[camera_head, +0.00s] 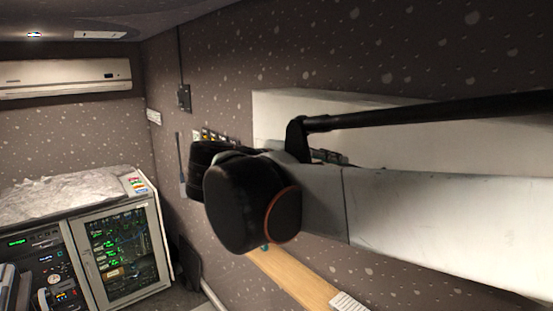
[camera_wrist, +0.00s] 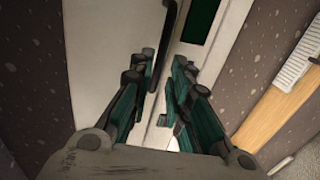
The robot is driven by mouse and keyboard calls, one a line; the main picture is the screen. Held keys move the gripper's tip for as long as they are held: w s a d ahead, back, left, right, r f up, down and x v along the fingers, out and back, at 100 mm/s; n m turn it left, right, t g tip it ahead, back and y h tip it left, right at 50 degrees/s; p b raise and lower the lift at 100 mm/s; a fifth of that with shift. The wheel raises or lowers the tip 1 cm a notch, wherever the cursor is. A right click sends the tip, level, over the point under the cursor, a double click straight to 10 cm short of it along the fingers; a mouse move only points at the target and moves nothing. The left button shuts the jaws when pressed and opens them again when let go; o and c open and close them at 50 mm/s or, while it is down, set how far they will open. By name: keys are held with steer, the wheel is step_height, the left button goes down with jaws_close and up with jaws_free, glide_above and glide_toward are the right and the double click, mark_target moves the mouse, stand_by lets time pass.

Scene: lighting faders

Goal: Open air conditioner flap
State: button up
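The air conditioner (camera_head: 65,78) is a long white unit high on the far wall at the upper left of the head view. Its lower front looks flush, but the flap is too small to make out clearly. It is not identifiable in the wrist view. My gripper (camera_wrist: 164,65) shows in the wrist view with its two dark, teal-sided fingers apart and a narrow gap between them. I see nothing held in the gap. The fingers are over a white panel; contact cannot be told. In the head view my arm hides the gripper.
The white panel (camera_wrist: 110,30) bears a black bar (camera_wrist: 168,30) and a dark green window (camera_wrist: 201,20). A wooden shelf (camera_head: 295,278) runs along the right wall. Equipment racks (camera_head: 123,255) stand below the air conditioner, with a crumpled pale cover (camera_head: 65,192) on top.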

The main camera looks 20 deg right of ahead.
steer(key=shift+p+x, duration=0.45)
steer(key=shift+x, duration=2.65)
jaws_close()
